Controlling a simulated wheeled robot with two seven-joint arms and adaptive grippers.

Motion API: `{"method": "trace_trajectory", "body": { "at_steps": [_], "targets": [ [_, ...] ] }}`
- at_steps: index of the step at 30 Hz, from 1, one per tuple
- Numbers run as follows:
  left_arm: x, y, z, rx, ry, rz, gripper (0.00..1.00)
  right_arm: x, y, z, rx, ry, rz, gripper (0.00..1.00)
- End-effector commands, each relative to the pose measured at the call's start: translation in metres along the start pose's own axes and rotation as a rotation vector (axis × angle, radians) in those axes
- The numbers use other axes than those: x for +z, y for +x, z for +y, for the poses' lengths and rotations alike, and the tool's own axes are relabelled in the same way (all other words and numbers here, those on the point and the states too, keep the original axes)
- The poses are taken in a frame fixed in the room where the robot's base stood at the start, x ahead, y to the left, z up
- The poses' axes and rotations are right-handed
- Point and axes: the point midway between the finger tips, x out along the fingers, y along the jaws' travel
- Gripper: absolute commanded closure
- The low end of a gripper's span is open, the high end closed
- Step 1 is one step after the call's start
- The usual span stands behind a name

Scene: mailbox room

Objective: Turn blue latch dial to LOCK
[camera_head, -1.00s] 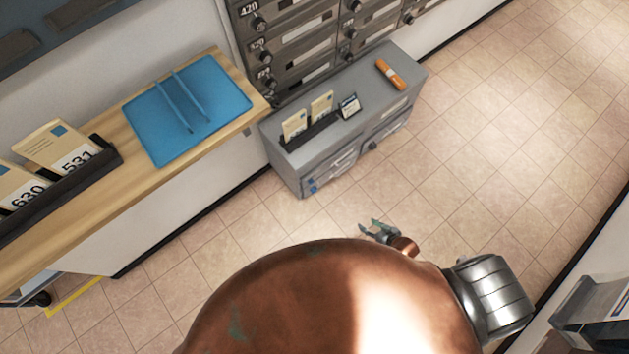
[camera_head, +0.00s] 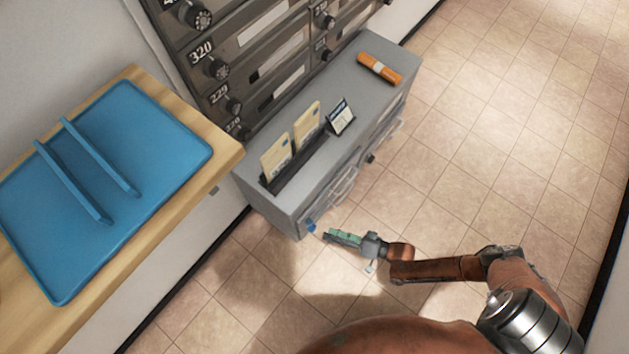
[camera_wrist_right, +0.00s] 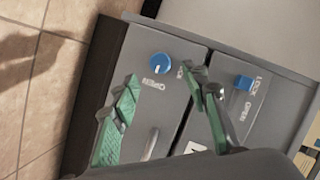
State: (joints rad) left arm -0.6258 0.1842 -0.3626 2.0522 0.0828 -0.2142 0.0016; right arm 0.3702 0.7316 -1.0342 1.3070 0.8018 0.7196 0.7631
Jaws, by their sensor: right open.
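A round blue latch dial (camera_wrist_right: 155,65) sits on the grey cabinet front in the right wrist view. Its small white mark appears to point down toward the OPEN lettering. The other lettering, to its right, is partly hidden by a finger. In the head view a bit of blue (camera_head: 311,226) shows at the cabinet's near lower corner. My right gripper (camera_head: 331,235) is just beside it. In the right wrist view its green fingers (camera_wrist_right: 160,78) are apart, one on each side below the dial, with nothing between them. I cannot tell whether they touch it. My left gripper is out of view.
A second blue latch (camera_wrist_right: 243,83), blockier, with LOCK and OPEN lettering, is on the neighbouring door. The grey cabinet (camera_head: 372,98) carries envelopes (camera_head: 307,122), a small card (camera_head: 341,117) and an orange cylinder (camera_head: 379,68). A wooden counter with a blue tray (camera_head: 150,130) stands left. Floor right is clear.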

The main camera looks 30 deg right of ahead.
Motion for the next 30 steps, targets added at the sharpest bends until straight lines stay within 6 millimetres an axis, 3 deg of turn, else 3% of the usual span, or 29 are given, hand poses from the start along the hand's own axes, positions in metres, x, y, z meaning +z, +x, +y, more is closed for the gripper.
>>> {"method": "trace_trajectory", "body": {
  "at_steps": [6, 12, 23, 30],
  "targets": [
    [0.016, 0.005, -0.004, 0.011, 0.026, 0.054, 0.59, 0.002, 0.036, 0.002, 0.0, 0.001, -0.001, 0.58],
    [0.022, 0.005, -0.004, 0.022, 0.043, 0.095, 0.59, 0.001, 0.057, 0.001, 0.001, 0.0, 0.0, 0.58],
    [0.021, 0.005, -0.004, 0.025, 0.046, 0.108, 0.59, 0.0, 0.061, 0.0, 0.001, -0.003, -0.001, 0.59],
    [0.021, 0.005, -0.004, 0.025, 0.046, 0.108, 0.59, 0.001, 0.061, 0.0, 0.001, -0.003, -0.001, 0.76]
  ]
}}
